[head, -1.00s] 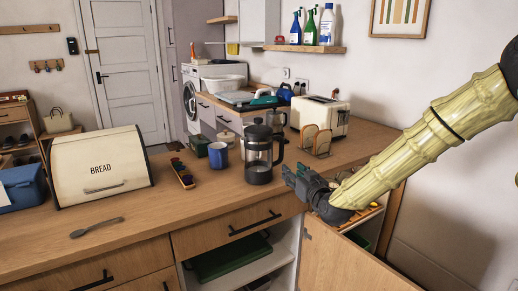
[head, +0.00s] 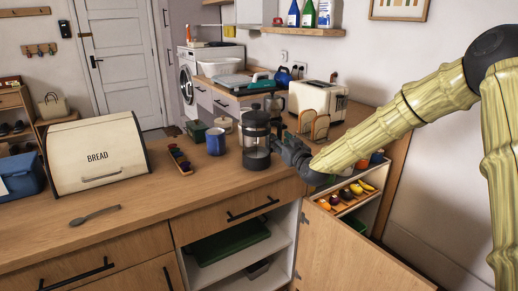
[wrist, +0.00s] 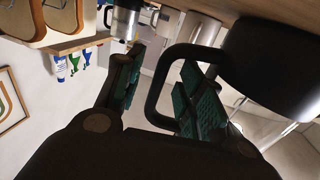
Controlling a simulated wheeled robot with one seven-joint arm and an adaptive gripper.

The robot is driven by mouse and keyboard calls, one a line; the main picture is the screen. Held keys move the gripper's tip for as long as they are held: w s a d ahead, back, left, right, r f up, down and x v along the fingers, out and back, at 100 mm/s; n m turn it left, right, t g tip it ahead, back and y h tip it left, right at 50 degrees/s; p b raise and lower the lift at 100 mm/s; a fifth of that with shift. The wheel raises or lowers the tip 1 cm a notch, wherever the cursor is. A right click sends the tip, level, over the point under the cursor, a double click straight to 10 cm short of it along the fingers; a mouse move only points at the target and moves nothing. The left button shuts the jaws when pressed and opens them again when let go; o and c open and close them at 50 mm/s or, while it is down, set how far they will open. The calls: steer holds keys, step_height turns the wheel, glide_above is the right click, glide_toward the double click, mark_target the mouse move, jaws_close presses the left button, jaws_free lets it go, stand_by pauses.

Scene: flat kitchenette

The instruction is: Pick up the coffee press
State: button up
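The coffee press (head: 257,140), a clear glass jug with a black lid, base and handle, stands upright on the wooden counter (head: 225,183). My gripper (head: 287,150) is at its right side, by the handle. In the wrist view the press's dark body (wrist: 275,65) fills the upper right. Its black handle (wrist: 153,95) lies between my two spread fingers (wrist: 160,95), which have teal pads. One finger appears to reach into the handle loop. I cannot tell whether either finger touches the handle.
A blue mug (head: 216,142) and a tray of small colored items (head: 180,160) stand left of the press. A toast rack (head: 314,127) and toaster (head: 318,99) are behind my gripper. An open cabinet door (head: 345,250) is below. The bread box (head: 97,158) is far left.

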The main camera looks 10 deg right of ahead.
steer(key=shift+w+a, duration=0.15)
steer(key=shift+w, duration=0.8)
jaws_close()
steer(key=shift+r, duration=0.2)
